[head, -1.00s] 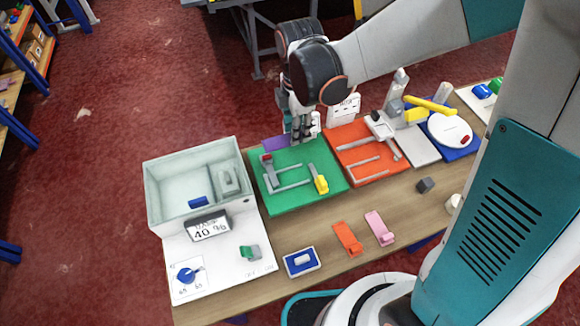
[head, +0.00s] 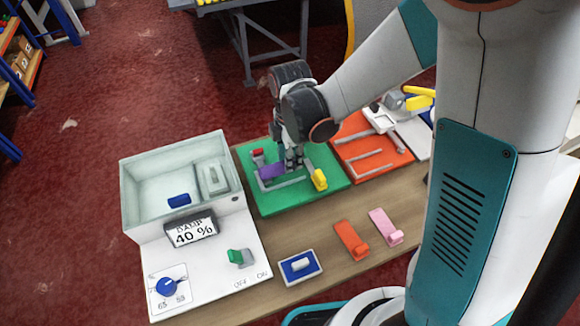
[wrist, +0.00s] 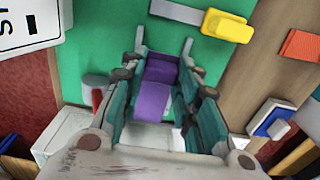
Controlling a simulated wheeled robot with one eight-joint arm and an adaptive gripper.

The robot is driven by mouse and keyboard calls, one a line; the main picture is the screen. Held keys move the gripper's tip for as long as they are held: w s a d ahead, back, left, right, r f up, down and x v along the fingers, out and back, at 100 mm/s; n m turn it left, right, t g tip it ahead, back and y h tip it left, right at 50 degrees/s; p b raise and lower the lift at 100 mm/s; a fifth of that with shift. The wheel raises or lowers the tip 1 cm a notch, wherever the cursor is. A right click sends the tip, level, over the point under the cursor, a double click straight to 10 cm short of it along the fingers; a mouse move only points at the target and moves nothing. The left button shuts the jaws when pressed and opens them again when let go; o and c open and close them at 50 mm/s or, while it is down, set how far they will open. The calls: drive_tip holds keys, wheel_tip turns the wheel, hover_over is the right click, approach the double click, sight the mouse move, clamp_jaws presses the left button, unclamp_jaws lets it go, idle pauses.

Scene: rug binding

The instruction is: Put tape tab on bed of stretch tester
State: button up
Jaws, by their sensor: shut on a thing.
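A purple tape tab (head: 270,171) is held in my gripper (head: 293,163), over the green board (head: 268,206) in the head view. The board carries grey rails, a red-topped part (head: 257,152) and a yellow knob (head: 320,180). I cannot tell whether the tab touches the rails or board.
A grey tub (head: 128,185) with a 40 % display (head: 191,231) stands at left. Orange (head: 351,240) and pink (head: 386,226) tabs and a blue pad (head: 290,276) lie on the table in front. An orange board (head: 395,160) is at right.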

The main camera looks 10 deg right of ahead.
drive_tip(key=shift+f+b, duration=0.95)
drive_tip(key=shift+f, duration=0.8)
drive_tip(key=shift+f, duration=0.1)
drive_tip(key=o, duration=1)
wheel_tip(320, 180, up, 12)
drive_tip(key=p, duration=0.4)
